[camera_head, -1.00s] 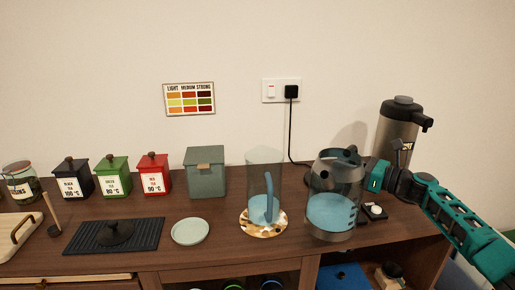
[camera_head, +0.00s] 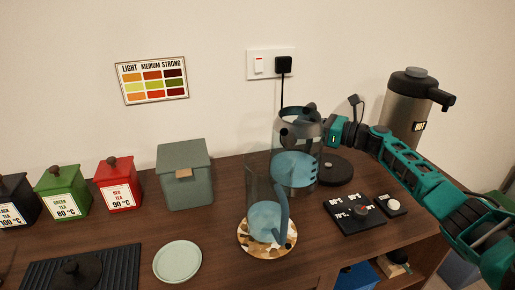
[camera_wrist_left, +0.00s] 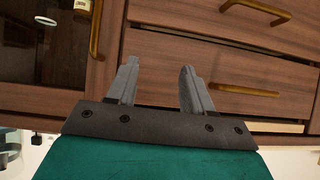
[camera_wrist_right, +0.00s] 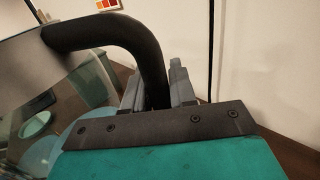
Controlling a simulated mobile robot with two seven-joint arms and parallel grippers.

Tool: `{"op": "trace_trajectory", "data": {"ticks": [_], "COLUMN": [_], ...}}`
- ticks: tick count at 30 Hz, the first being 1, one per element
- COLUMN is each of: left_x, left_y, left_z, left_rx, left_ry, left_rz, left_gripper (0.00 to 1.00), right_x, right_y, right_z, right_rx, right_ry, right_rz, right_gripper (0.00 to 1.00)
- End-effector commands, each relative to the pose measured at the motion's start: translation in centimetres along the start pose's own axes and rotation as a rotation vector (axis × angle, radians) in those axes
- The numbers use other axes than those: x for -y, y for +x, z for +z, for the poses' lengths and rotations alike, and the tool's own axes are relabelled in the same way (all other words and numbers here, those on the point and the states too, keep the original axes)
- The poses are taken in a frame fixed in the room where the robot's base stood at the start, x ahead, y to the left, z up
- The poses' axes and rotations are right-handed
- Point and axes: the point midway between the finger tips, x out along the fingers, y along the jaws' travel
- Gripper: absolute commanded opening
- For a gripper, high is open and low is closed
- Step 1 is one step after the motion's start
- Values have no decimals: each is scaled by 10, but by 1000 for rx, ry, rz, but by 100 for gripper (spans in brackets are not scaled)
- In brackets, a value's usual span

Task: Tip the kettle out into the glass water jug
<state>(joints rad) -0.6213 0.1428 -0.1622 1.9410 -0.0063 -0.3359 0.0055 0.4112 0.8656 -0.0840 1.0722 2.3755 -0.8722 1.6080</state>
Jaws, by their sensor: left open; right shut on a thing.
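The kettle (camera_head: 297,172) is clear with a grey top band and holds blue-tinted water. It stands nearly upright just behind and right of the glass water jug (camera_head: 262,182), which partly overlaps it. I cannot tell whether its bottom touches the counter. My right gripper (camera_wrist_right: 155,82) is shut on the kettle's black handle (camera_wrist_right: 120,32); it also shows in the head view (camera_head: 336,132). The jug has a blue handle, blue-tinted liquid low inside, and rests on a round patterned mat (camera_head: 281,247). My left gripper (camera_wrist_left: 156,82) is open and empty, facing wooden drawers.
A black round base (camera_head: 338,170) lies right of the kettle. A dark control panel (camera_head: 354,215) is in front of it. A steel dispenser (camera_head: 405,112) stands at the back right. A pale plate (camera_head: 177,262) and a grey-green box (camera_head: 184,180) are left of the jug.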

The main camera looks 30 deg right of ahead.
Motion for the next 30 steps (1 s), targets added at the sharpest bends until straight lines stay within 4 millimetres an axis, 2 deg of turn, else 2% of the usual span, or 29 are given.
{"op": "trace_trajectory", "data": {"ticks": [1, 18, 24, 30], "left_x": [0, -1, -2, -2], "left_y": [0, 0, 6, 11], "left_z": [0, 6, 15, 22], "left_rx": [1, 8, 8, 8], "left_ry": [0, -1, -1, -1], "left_rz": [0, 2, 2, 2], "left_gripper": [51, 51, 51, 51], "right_x": [1, 4, 10, 3], "right_y": [0, 4, 20, 43], "right_z": [5, 6, 8, 6], "right_rx": [10, 18, 28, 21], "right_ry": [4, -5, -24, -18], "right_rz": [0, 9, 66, 160], "right_gripper": [0, 0, 0, 0]}}
